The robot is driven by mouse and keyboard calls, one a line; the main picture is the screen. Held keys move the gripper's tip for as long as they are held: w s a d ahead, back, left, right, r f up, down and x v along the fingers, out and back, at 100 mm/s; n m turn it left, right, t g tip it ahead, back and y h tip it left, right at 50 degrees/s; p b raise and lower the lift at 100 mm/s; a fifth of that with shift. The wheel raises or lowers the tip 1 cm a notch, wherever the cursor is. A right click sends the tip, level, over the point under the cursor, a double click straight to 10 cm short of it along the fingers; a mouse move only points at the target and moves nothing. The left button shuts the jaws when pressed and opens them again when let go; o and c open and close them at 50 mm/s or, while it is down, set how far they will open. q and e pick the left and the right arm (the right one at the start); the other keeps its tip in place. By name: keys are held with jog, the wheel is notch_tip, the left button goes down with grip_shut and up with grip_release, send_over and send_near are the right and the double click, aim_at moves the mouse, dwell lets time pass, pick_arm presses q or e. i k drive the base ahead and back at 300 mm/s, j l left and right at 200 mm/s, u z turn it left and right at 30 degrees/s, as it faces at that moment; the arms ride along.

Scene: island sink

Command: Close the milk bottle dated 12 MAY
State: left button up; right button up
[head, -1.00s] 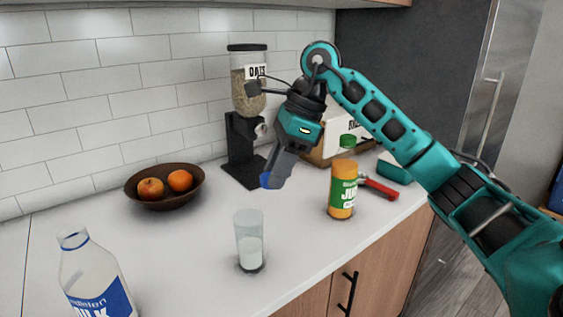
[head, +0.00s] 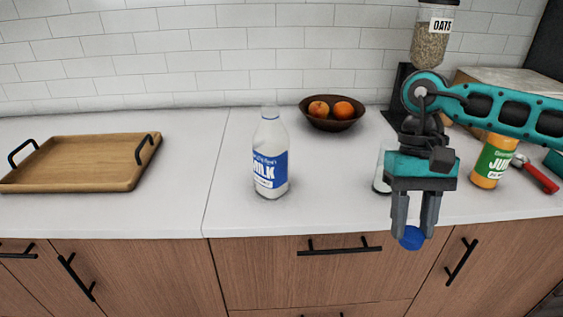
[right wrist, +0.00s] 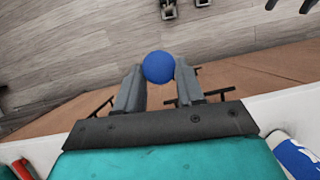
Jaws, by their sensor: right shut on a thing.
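The milk bottle (head: 270,160) stands upright on the counter in the middle of the head view, with a blue and white MILK label and an open top without a cap. I cannot read a date on it. My right gripper (head: 413,232) is shut on a blue cap (head: 411,238), to the right of the bottle and over the counter's front edge. The blue cap also shows between the fingertips in the right wrist view (right wrist: 158,67). Part of the bottle's label (right wrist: 297,157) shows at the lower right there. My left gripper is not in view.
A glass (head: 382,168) stands behind my right gripper, partly hidden. An orange juice bottle (head: 492,161) is to the right, and a fruit bowl (head: 333,122) is behind. A wooden tray (head: 75,183) lies at left. The counter around the milk bottle is clear.

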aim_at(271, 139)
jog(key=l+z, duration=0.25)
jog(key=l, duration=1.9)
